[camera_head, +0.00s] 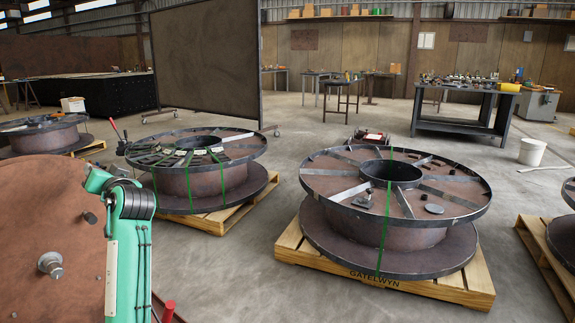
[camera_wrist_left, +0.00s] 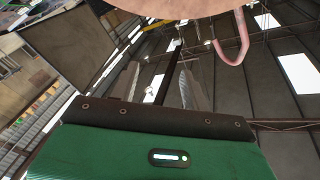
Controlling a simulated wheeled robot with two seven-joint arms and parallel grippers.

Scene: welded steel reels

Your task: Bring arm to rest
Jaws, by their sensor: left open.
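My left arm (camera_head: 128,245) is green with a dark joint and rises at the lower left of the head view, in front of a large rusty disc (camera_head: 45,230). Its gripper cannot be made out in the head view. In the left wrist view my left gripper (camera_wrist_left: 160,74) shows two grey fingers spread apart with nothing between them. Beyond them are roof beams and wall panels. My right arm and gripper are in neither view.
A steel reel (camera_head: 320,188) stands on a pallet (camera_head: 455,285) at centre right. Another reel (camera_head: 245,150) with tools on top stands behind my left arm. A dark screen (camera_head: 205,60) and workbench (camera_head: 465,95) stand farther back. Bare floor lies between the two reels.

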